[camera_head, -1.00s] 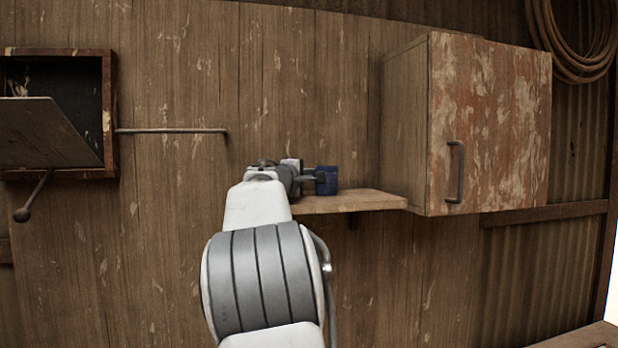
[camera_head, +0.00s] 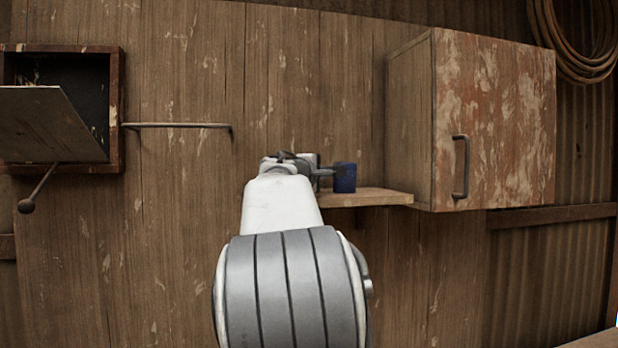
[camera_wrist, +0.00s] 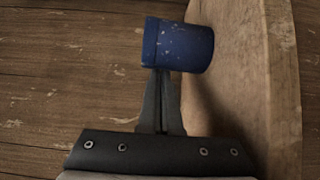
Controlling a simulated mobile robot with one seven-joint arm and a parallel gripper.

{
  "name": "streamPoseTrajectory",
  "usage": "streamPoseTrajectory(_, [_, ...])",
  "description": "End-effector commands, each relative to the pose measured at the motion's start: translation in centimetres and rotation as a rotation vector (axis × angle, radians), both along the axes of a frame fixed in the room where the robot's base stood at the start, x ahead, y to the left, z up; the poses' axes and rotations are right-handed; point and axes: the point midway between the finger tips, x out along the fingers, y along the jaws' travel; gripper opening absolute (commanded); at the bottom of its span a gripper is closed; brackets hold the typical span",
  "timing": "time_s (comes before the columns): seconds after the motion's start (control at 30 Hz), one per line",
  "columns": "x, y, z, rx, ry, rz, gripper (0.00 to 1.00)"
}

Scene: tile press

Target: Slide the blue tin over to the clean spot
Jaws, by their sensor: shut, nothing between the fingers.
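The blue tin (camera_head: 344,178) stands on a small wooden shelf (camera_head: 385,197) in the head view. It shows again in the wrist view (camera_wrist: 180,45), blue with pale specks, on the shelf board (camera_wrist: 235,60). My gripper (camera_head: 334,171) is on the tin's left side in the head view. In the wrist view my gripper (camera_wrist: 159,72) has its fingers together, with the tips at the tin's side. The fingers are not around the tin. The tips look to be touching it or very close. No clean spot can be made out on the shelf.
A wall cabinet (camera_head: 490,120) with a handle stands right of the shelf, close to its right end. An open box (camera_head: 115,110) with a lowered flap hangs at the left, and a thin rod (camera_head: 180,125) sticks out beside it. The shelf right of the tin is bare.

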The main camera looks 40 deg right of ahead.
Motion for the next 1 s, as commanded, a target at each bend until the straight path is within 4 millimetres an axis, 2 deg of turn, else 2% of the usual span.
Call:
streamPoseTrajectory(0.4, [-3.4,8.8,-0.4,0.001,-0.004,0.007,0.0])
streamPoseTrajectory(0.6, [-5.0,12.6,-0.2,0.0,-0.002,0.005,0.0])
streamPoseTrajectory(0.8, [-5.8,14.6,-0.1,0.0,-0.001,0.003,0.0])
streamPoseTrajectory(1.0, [-6.0,15.0,-0.2,0.007,-0.001,0.002,0.0])
